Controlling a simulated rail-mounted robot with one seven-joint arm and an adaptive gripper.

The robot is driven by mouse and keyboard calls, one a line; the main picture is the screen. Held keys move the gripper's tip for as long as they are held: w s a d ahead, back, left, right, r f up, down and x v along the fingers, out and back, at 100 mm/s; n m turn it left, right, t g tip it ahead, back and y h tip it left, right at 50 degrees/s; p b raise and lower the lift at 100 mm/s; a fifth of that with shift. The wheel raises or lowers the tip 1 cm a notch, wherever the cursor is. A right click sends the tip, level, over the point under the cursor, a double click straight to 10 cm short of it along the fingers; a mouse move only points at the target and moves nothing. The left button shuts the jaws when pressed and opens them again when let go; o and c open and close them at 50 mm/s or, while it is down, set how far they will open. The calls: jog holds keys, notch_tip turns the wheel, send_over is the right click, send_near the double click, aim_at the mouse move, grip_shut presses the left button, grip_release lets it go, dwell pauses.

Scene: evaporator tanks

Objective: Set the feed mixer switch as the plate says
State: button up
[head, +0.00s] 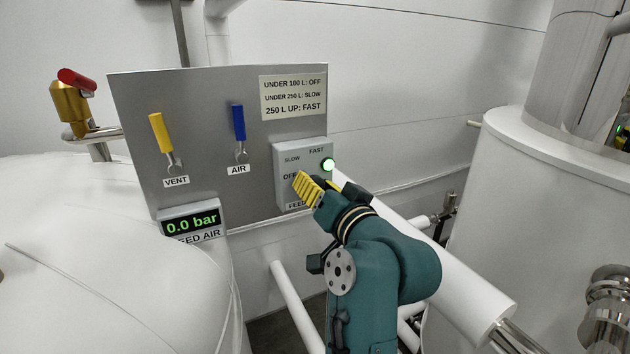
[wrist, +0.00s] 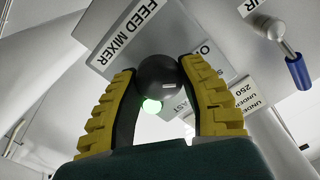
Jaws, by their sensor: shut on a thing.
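The feed mixer switch box (head: 289,153) is on the grey panel, with OFF, SLOW and FAST labels. A lit green lamp (head: 328,164) sits beside FAST. The dark round switch knob (wrist: 160,72) shows in the wrist view, with a small white mark; which label it points to is unclear. My gripper (head: 308,188) has its yellow ribbed fingers on either side of the knob, shut on it, and hides the knob in the head view. The plate (head: 293,97) reads UNDER 100 L: OFF, UNDER 250 L: SLOW, 250 L UP: FAST.
A yellow VENT lever (head: 160,132) and a blue AIR lever (head: 238,122) are on the same panel (head: 200,95). A feed air display (head: 192,222) reads 0.0 bar. White tanks stand left (head: 75,250) and right (head: 500,190). No litre reading shows.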

jog(key=shift+m, duration=0.4)
jog(key=o, duration=1.2)
jog(key=v, duration=1.2)
